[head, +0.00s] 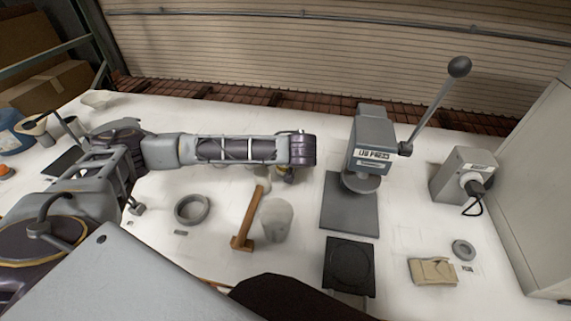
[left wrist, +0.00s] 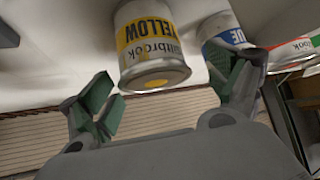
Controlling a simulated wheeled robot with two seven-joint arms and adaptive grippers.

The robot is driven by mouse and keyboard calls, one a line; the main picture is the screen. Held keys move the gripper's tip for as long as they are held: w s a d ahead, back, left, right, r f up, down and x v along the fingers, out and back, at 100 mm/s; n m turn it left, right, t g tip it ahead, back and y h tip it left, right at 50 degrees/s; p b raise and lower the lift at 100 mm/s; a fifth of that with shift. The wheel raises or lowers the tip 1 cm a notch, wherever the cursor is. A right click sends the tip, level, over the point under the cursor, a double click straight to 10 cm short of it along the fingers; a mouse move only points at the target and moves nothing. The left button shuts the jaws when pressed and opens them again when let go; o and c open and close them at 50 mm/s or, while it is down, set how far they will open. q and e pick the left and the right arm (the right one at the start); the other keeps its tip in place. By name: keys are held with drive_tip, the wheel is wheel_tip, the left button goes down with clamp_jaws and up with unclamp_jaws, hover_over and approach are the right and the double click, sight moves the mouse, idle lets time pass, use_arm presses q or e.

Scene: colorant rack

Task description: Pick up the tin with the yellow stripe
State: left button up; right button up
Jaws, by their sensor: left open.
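The tin with the yellow stripe (left wrist: 152,45) is in the left wrist view, a pale can with a yellow band reading YELLOW, its lettering upside down. My left gripper (left wrist: 163,88) is open, one green-padded finger to each side of the tin in the picture. The tin looks to be ahead of the fingers, and neither finger clearly touches it. A tin with a blue band (left wrist: 222,34) stands close by, partly behind the right finger. In the head view my left arm reaches across the table, and I cannot make out the yellow tin.
A tin with a red band (left wrist: 290,49) is at the right of the left wrist view.

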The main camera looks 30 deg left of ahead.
use_arm(q)
drive_tip(key=shift+d+p+x, duration=0.2)
drive_tip(key=shift+p+x, duration=0.3)
drive_tip(key=shift+x, duration=2.05)
drive_tip(key=shift+w, duration=0.2)
drive_tip(key=shift+c, duration=0.4)
drive_tip(key=c, duration=1.1)
